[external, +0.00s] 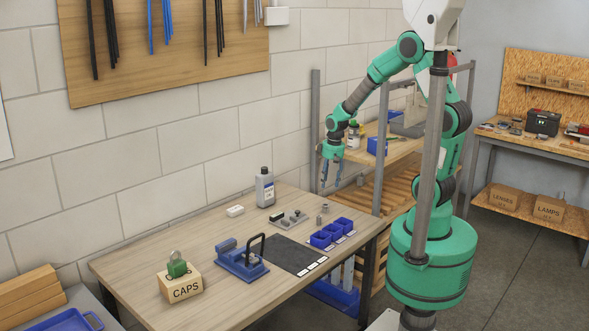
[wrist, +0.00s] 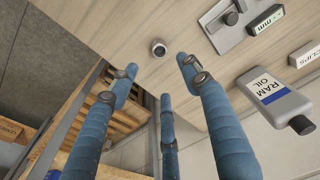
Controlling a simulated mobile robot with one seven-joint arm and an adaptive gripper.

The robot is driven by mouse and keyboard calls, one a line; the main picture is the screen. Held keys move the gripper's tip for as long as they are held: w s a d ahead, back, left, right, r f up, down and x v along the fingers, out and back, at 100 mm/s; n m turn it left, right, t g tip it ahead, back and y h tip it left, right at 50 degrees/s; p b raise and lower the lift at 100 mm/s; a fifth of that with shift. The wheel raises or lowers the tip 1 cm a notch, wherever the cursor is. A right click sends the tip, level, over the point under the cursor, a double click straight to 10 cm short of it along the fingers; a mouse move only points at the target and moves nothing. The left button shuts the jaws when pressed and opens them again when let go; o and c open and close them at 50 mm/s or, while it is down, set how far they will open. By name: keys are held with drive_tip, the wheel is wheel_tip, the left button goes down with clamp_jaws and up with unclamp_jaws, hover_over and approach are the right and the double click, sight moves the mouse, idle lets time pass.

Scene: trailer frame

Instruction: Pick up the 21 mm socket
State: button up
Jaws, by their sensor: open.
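A small round metal socket (wrist: 158,48) stands on the table in the wrist view, its dark hollow top facing me; no size marking is legible on it. In the external view, two small grey metal pieces, one farther back (external: 325,208) and one nearer (external: 319,220), stand near the table's right end. My gripper (external: 333,174) points down above that end of the table, clear of the surface. In the wrist view my gripper (wrist: 157,76) has its blue fingers spread and empty, with the socket seen beyond the gap between the fingertips.
A grey plate (wrist: 218,40) with a knob and a block marked "mm" lies near the socket. A RAM OIL bottle (wrist: 280,105) stands beside it.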

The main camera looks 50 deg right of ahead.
drive_tip(key=b, duration=0.1)
hover_over(325, 205)
drive_tip(key=shift+s+d+f, duration=0.1)
drive_tip(key=shift+s+f, duration=0.05)
drive_tip(key=shift+f, duration=2)
drive_tip(key=shift+s+f, duration=0.15)
drive_tip(key=shift+f, duration=1.95)
drive_tip(key=shift+f, duration=0.1)
drive_tip(key=shift+w+f+b, duration=0.15)
drive_tip(key=shift+f+b, duration=0.2)
drive_tip(key=shift+f, duration=0.9)
drive_tip(key=shift+w+f+b, duration=0.1)
drive_tip(key=shift+f+b, duration=0.25)
drive_tip(key=shift+f, duration=0.9)
clamp_jaws()
drive_tip(key=shift+r+p, duration=0.85)
drive_tip(key=shift+r, duration=4.2)
